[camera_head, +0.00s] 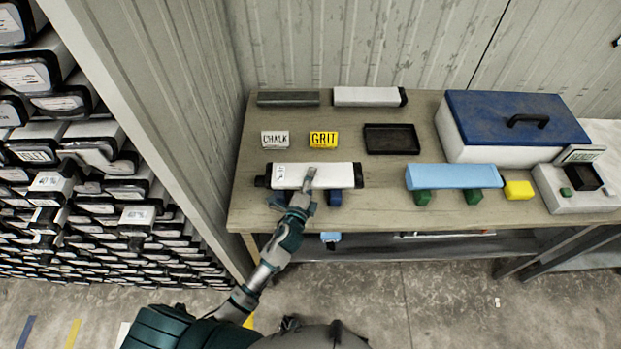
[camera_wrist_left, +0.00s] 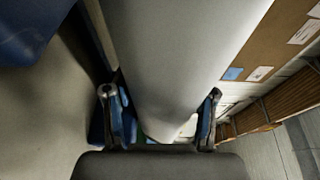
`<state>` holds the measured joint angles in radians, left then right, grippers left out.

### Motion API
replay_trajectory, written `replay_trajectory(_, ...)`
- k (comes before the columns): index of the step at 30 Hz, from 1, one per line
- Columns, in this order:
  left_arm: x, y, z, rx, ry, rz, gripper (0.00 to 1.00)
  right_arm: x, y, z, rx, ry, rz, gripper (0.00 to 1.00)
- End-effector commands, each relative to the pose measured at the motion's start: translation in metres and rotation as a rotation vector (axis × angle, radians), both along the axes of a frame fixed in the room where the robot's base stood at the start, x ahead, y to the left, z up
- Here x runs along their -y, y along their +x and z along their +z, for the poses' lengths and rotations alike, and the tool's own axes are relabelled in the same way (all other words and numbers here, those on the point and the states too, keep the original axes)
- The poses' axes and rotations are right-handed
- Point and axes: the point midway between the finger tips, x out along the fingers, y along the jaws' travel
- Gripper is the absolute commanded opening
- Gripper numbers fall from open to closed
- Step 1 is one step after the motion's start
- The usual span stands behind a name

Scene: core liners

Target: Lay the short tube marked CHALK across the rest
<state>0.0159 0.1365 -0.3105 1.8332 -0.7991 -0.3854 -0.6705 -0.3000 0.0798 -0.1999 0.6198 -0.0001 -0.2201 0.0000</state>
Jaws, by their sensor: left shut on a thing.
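A white tube (camera_head: 330,175) with black ends and a small label at its left lies crosswise near the table's front left. Its label is too small to read. My left gripper (camera_head: 305,186) is shut on this tube near its middle. In the left wrist view the tube (camera_wrist_left: 185,55) runs between the two fingers (camera_wrist_left: 160,110). A blue block (camera_head: 334,199) shows just under the tube's right part; I cannot tell whether they touch. A white card marked CHALK (camera_head: 275,140) stands behind the tube. My right gripper is not in view.
A light blue tube (camera_head: 453,176) lies on two green blocks (camera_head: 473,197), beside a yellow block (camera_head: 518,190). Behind are a GRIT card (camera_head: 323,139), black tray (camera_head: 391,139), grey bar (camera_head: 287,98), another white tube (camera_head: 367,96) and a blue-lidded box (camera_head: 490,150).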

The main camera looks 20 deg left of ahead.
Motion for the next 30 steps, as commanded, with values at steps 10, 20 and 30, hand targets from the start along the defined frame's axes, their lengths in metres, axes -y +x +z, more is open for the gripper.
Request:
replay_trajectory(10, 0.0, 0.0, -0.003, -0.001, 0.0, 0.0, 0.81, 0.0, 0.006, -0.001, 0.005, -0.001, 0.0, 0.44)
replay_trajectory(20, 0.0, -0.004, 0.0, -0.001, 0.0, 0.0, 0.81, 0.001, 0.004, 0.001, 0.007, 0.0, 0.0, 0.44)
replay_trajectory(30, -0.003, -0.077, -0.001, -0.003, -0.001, 0.0, 0.81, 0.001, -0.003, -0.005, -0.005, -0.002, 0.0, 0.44)
